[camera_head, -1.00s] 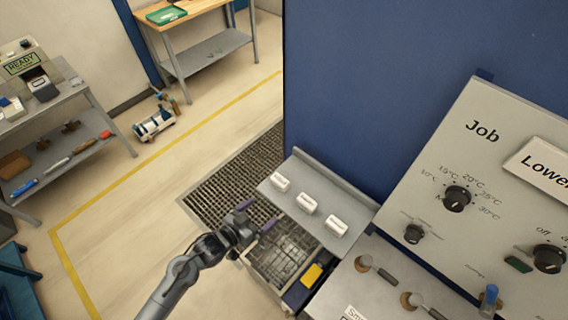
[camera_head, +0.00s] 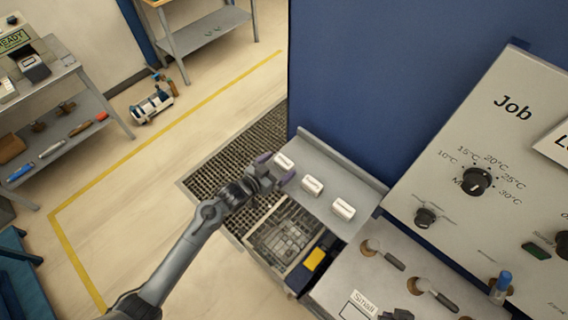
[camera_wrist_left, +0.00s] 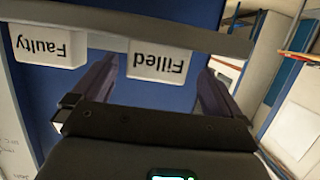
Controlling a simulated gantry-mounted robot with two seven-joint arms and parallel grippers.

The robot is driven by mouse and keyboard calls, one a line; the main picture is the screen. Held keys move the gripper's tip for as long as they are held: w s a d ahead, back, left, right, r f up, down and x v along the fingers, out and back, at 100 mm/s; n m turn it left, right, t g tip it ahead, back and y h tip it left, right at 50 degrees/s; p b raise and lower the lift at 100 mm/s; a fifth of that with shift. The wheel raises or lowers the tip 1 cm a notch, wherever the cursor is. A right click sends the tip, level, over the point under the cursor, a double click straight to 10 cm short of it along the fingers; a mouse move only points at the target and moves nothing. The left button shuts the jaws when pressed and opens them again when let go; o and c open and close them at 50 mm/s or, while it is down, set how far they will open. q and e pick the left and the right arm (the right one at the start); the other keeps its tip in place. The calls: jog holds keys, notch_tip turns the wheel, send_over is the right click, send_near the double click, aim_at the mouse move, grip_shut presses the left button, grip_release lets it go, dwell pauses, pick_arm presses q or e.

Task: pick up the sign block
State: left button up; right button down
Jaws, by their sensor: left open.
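Three white sign blocks stand in a row on the grey shelf (camera_head: 330,165): a left one (camera_head: 284,161), a middle one (camera_head: 312,185) and a right one (camera_head: 343,209). My left gripper (camera_head: 275,168) is open and empty at the left block, on its near side. In the left wrist view, a block reading "Filled" (camera_wrist_left: 158,66) appears upside down between the open fingers, apart from both. A block reading "Faulty" (camera_wrist_left: 45,46) is to its left, outside the fingers. My right gripper is not in view.
A sloped control panel (camera_head: 455,230) with knobs stands at the right, against a blue wall (camera_head: 350,80). Below the shelf are an open grid tray (camera_head: 285,238) and a yellow block (camera_head: 315,259). Levers (camera_head: 382,254) stick up at the right.

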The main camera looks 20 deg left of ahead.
aim_at(287, 160)
pick_arm(q)
jog(key=shift+d+x, duration=0.2)
jog(key=shift+x, duration=2.25)
jog(key=shift+s+r, duration=0.1)
jog(key=shift+c, duration=0.5)
jog(key=c, duration=1)
